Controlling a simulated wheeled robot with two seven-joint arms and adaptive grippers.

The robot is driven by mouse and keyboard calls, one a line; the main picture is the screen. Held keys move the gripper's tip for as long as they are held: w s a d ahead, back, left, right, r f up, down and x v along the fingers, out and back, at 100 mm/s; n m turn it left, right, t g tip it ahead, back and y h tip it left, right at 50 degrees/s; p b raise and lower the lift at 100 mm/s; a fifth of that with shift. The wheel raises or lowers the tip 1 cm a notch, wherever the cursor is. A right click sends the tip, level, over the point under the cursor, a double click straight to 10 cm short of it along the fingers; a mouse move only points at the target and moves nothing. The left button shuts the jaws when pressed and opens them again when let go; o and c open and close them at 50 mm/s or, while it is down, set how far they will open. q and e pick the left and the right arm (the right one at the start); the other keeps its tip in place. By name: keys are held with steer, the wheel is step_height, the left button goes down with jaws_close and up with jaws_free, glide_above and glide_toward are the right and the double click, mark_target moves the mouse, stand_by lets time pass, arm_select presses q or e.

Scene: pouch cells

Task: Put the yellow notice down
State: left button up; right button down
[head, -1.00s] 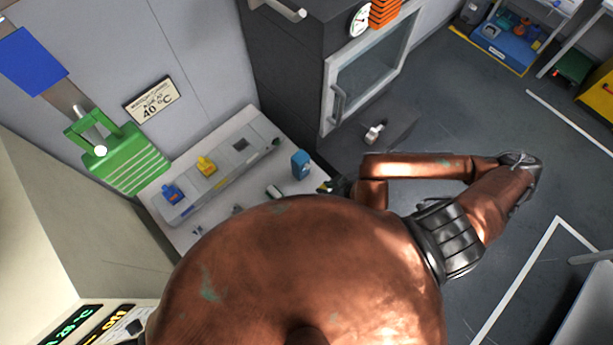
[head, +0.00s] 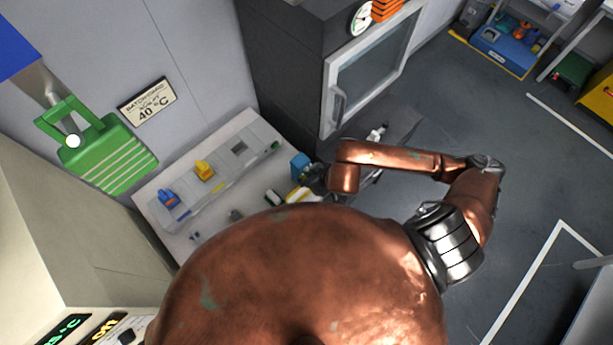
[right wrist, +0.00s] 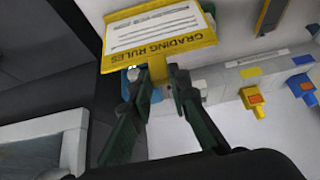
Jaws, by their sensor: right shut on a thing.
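The yellow notice (right wrist: 158,36) has a white face with printed lines and the words "GRADING RULES", which appear upside down in the right wrist view. My right gripper (right wrist: 163,84) is shut on its short yellow stem. In the head view the notice (head: 297,195) shows as a small yellow and white patch by the right end of the pale bench (head: 222,215). My right gripper (head: 318,180) is beside it there, partly hidden by my own arm. I cannot tell whether the notice touches the bench. My left gripper is not in view.
A grey fixture strip (head: 222,172) on the bench carries a yellow piece (head: 204,170) and a blue piece (head: 168,197). A blue object (head: 300,164) stands near the notice. A dark cabinet with a glass door (head: 372,68) is behind. A green case (head: 108,155) is at the left.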

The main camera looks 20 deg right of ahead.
steer(key=shift+f, duration=0.1)
steer(key=c, duration=1.8)
jaws_free()
